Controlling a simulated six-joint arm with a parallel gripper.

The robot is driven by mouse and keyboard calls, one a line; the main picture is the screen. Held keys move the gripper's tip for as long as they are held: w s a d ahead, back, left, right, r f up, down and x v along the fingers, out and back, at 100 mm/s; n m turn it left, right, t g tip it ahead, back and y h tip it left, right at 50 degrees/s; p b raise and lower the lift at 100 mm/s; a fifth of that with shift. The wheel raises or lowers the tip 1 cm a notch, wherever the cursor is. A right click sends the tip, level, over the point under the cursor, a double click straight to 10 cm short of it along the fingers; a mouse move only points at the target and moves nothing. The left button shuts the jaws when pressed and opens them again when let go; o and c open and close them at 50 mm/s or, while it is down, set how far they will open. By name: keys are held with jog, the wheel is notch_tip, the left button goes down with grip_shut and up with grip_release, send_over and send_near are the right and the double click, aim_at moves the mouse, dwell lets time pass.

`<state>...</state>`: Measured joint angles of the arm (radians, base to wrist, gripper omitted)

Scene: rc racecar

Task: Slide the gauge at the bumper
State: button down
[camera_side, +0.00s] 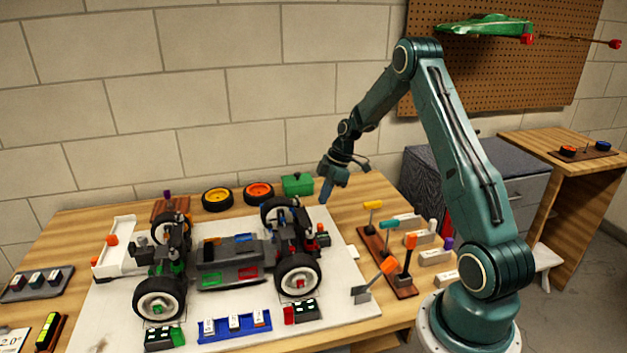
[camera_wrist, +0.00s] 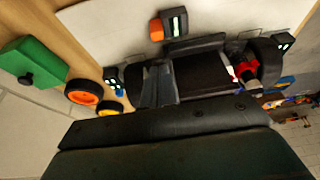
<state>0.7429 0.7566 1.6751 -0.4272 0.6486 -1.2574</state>
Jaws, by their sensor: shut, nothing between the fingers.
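My gripper (camera_side: 325,197) is shut and empty. It hangs in the air above the back right of the white mat, near the green box and clear of the car (camera_side: 232,262). A small block with an orange end and a pale display (camera_wrist: 168,24) lies on the mat in the wrist view and may be the gauge. In the side view, a small red and dark piece (camera_side: 323,236) stands beside the car's right end; I cannot tell if it is the same item. Which part is the bumper is unclear. My gripper's dark body covers the lower wrist view.
Orange (camera_side: 258,193) and yellow (camera_side: 217,198) wheels and a green box (camera_side: 297,184) line the back edge. A wooden tool rack (camera_side: 400,283) stands right of the mat. A blue tray (camera_side: 233,327) lies in front.

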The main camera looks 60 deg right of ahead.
jog(key=shift+x, duration=4.3)
jog(key=shift+s+d, duration=1.35)
jog(key=shift+s+r, duration=0.1)
jog(key=v, duration=0.9)
jog(key=shift+r, duration=0.4)
